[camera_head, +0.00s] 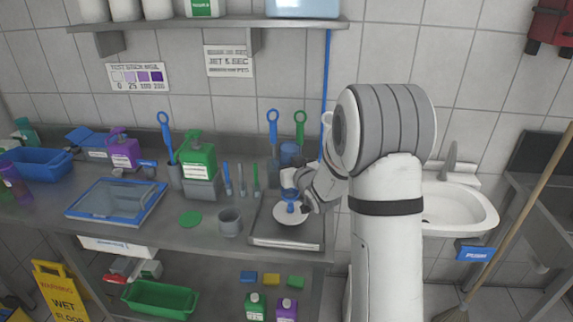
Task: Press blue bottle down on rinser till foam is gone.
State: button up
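The rinser shows as a round white disc (289,214) on the grey tray at the right end of the counter. A small blue piece (290,195) stands upright over the disc, with a pale part above it. It may be the blue bottle upside down or part of the rinser; I cannot tell which. My gripper (304,203) is at the right side of this blue piece, close to or touching it. Its fingers are small and partly hidden by my wrist, so their opening and any hold are unclear. No foam can be made out.
A blue container (290,152) stands behind, partly covered by my arm. A grey cup (230,221) and a green disc (191,219) lie left of the tray. A green pump bottle (198,160) and upright brushes stand farther left. A white sink (452,207) is at right.

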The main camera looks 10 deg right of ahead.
jog(key=shift+w+d+f+b, duration=0.2)
jog(key=shift+w+f+b, duration=0.3)
jog(key=shift+f+b, duration=0.2)
jog(key=shift+w+d+f+b, duration=0.15)
jog(key=shift+w+f+b, duration=0.4)
jog(key=shift+f, duration=0.2)
jog(key=shift+s+f+b, duration=0.15)
jog(key=shift+s+b, duration=0.05)
jog(key=shift+b, duration=0.35)
jog(key=shift+f+b, duration=0.5)
jog(key=shift+b, duration=0.4)
jog(key=shift+f+b, duration=0.6)
jog(key=shift+b, duration=0.15)
jog(key=shift+f+b, duration=0.55)
jog(key=shift+b, duration=0.2)
jog(key=shift+f+b, duration=0.75)
jog(key=shift+b, duration=0.5)
dwell(2.3)
